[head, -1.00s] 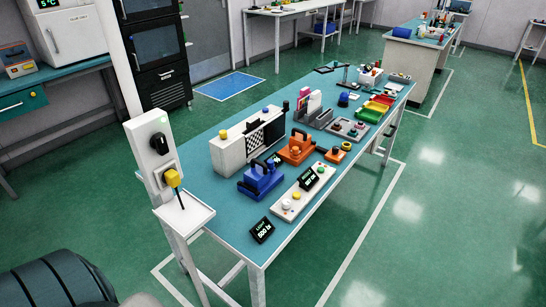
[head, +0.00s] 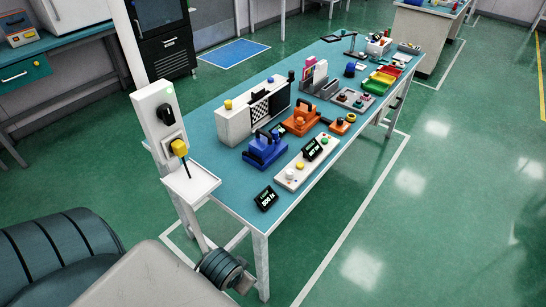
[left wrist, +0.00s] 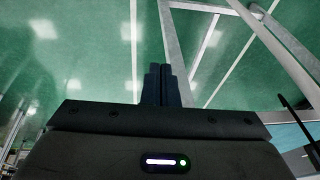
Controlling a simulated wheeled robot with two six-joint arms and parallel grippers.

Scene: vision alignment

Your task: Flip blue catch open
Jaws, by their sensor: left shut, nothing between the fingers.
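A blue block-shaped fixture (head: 265,150) with a dark handle on top sits on the teal bench, in front of a white box. It is small here, and I cannot tell how its catch stands. My left gripper shows in the left wrist view (left wrist: 160,70), its two dark fingers together and empty, over green floor. In the head view its arm is low at the left and bottom, short of the bench's near end; the fingertips cannot be made out there. My right gripper is in neither view.
The teal bench (head: 228,180) also holds an orange fixture (head: 301,119), a white button panel (head: 293,177) and a small black display (head: 265,199). A white post box with a yellow-topped plug (head: 179,148) stands at the near left corner. Floor right of the bench is clear.

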